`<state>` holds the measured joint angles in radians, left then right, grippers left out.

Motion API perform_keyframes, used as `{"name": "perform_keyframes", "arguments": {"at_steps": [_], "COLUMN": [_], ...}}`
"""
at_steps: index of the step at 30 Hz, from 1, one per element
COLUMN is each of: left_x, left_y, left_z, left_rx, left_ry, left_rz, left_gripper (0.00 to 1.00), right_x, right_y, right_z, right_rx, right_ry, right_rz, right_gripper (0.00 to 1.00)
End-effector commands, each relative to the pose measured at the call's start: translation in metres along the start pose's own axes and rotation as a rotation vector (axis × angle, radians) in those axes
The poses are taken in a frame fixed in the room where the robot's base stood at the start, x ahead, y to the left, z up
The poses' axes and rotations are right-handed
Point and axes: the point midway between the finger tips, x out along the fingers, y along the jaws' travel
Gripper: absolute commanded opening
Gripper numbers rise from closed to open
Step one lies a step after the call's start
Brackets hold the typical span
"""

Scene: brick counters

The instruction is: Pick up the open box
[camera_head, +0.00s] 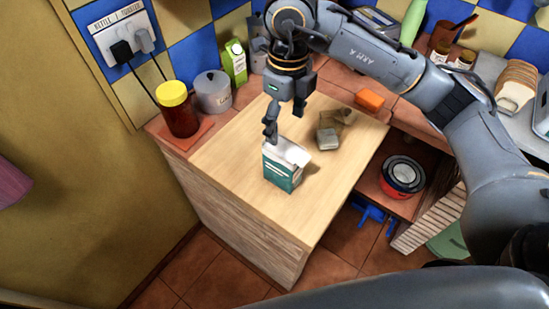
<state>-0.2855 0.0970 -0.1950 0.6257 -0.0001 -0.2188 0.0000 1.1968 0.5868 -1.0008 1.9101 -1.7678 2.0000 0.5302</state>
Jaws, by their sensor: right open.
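The box (278,171) is teal with a pale top and stands upright on the light wooden counter top (230,152). I cannot clearly tell whether its top is open. My right gripper (285,124) is open and points down just above the box. One finger reaches close to the box's upper left edge, and the other is higher, to the right. Nothing shows between the fingers. I cannot tell whether the finger touches the box. My left gripper is not in view.
A small grey block (327,139) lies right of the box. A yellow-lidded jar (178,108), a grey canister (212,93) and a green carton (234,64) stand at the back left. An orange item (369,99) lies at the back right. The counter's front is clear.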

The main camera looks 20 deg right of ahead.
Motion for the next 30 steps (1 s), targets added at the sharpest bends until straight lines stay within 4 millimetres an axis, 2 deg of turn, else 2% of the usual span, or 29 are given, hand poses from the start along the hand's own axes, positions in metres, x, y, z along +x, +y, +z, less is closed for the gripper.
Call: {"name": "perform_keyframes", "arguments": {"at_steps": [1, 6, 9, 17, 21, 25, 30], "left_x": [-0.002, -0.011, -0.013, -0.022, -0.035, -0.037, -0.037], "left_y": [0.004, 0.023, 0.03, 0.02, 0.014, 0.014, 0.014], "left_z": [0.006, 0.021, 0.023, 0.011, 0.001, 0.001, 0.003], "left_rx": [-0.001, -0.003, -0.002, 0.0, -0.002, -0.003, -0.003], "left_ry": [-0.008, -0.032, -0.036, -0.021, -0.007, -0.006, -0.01], "left_rz": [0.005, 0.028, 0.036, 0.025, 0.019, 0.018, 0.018], "left_gripper": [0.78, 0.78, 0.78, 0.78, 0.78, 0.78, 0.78], "right_x": [0.012, 0.043, 0.057, 0.076, 0.097, 0.114, 0.12], "right_y": [0.002, 0.001, 0.001, 0.003, 0.006, 0.005, 0.005], "right_z": [-0.002, -0.001, 0.0, 0.0, 0.001, 0.003, 0.003], "right_rx": [-0.002, -0.001, 0.0, -0.002, -0.002, -0.001, -0.002], "right_ry": [0.006, 0.005, 0.003, 0.004, 0.005, 0.001, 0.0], "right_rz": [0.005, 0.004, 0.004, 0.005, 0.005, 0.003, 0.003], "right_gripper": [0.74, 0.74, 0.74, 0.74, 0.74, 0.74, 0.74]}}
